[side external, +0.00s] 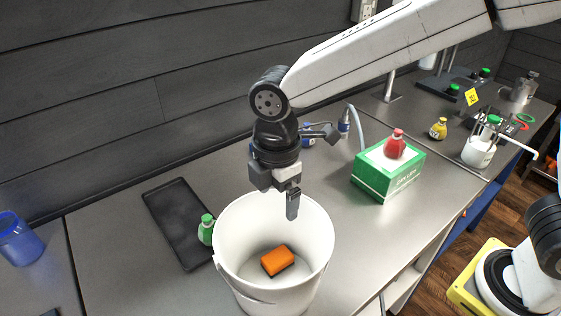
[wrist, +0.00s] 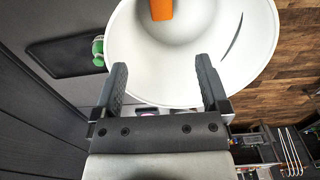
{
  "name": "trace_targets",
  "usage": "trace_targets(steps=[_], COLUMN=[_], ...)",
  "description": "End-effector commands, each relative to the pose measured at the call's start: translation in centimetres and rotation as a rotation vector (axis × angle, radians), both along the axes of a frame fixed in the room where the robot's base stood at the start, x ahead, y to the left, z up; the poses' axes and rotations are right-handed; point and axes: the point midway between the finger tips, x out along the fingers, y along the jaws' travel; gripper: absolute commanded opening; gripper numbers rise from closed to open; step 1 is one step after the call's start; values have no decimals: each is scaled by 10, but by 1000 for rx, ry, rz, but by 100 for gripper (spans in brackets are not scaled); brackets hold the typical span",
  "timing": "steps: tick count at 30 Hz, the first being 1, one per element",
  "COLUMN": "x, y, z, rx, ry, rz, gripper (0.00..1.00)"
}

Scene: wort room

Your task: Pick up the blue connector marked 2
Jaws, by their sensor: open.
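My gripper (side external: 292,206) is open and empty, pointing down over the back part of the white bucket (side external: 232,222). In the wrist view the two fingers of my gripper (wrist: 161,64) stand wide apart with the bucket (wrist: 252,30) beyond them. Two small blue pieces are on the bench behind my gripper: one blue piece (side external: 345,123) stands near a pale curved hose, the other blue piece (side external: 309,134) is partly hidden by my wrist. I cannot read a number on either, so I cannot tell which is the connector marked 2.
An orange sponge (side external: 277,260) lies in the bucket. A black tray (side external: 172,215) and a green-capped bottle (side external: 206,229) are on its left. The bench between bucket and box is clear.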

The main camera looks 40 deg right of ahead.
Motion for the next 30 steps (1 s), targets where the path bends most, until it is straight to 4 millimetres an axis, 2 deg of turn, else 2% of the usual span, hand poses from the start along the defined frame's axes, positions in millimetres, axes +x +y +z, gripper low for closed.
trace_targets(steps=[8,15,23,30], x=[1,1,47,98], y=[0,0,-57,-132], z=[9,54,40,37], rx=[2,4,-155,-358], ry=[-2,-5,-123,-256], rz=[0,0,7,48], gripper=[95,95,95,95])
